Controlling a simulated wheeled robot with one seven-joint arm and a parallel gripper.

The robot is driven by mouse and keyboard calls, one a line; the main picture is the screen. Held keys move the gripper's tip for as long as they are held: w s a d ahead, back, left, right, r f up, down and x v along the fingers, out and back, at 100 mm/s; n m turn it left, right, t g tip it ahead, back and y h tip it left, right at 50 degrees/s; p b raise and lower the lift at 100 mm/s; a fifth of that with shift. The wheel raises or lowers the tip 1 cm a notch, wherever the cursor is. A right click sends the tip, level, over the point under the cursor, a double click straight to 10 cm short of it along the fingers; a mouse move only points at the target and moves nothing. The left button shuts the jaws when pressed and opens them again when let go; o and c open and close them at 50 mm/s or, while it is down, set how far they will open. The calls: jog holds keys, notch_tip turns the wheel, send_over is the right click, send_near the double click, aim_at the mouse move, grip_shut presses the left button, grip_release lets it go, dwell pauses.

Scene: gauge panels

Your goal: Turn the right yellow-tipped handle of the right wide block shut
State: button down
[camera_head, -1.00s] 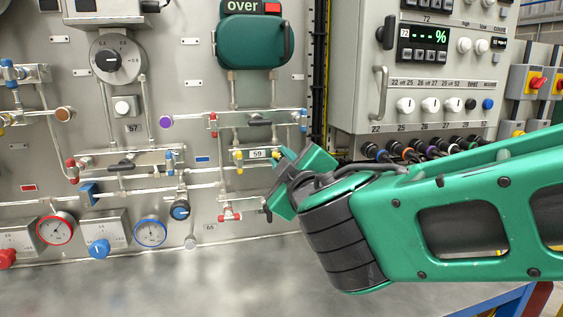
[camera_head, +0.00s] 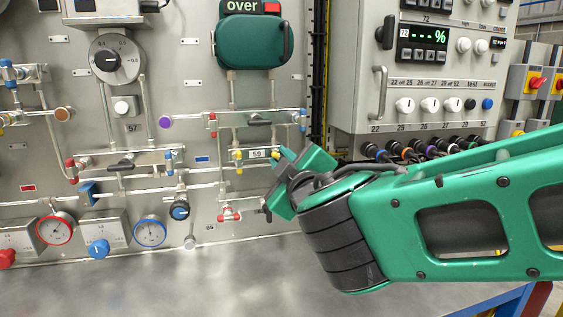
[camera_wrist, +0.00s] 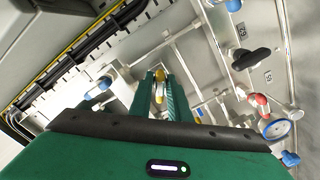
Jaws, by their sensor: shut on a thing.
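The right wide block (camera_head: 225,120) is a pale bar on the panel with a black lever in its middle. Its left yellow-tipped handle (camera_head: 238,156) hangs left of the label 59. Its right yellow-tipped handle (camera_head: 275,154) is mostly hidden behind my gripper (camera_head: 282,157) in the head view. In the wrist view the right handle (camera_wrist: 160,75) shows its yellow tip and pale body between the two green fingers of my gripper (camera_wrist: 161,88). The fingers are closed around it. The exact angle of the handle is hard to tell.
A left wide block (camera_head: 145,159) with red and blue fittings sits at left. A grey control box (camera_head: 350,90) with cables beneath stands close at right. The bench top (camera_head: 200,285) is clear.

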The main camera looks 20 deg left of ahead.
jog(key=shift+f, duration=0.25)
jog(key=c, duration=1.8)
grip_release()
jog(key=shift+c, duration=0.2)
jog(key=shift+r, duration=0.1)
jog(key=v, duration=1)
jog(key=shift+s+d, duration=0.2)
jog(key=shift+d, duration=0.05)
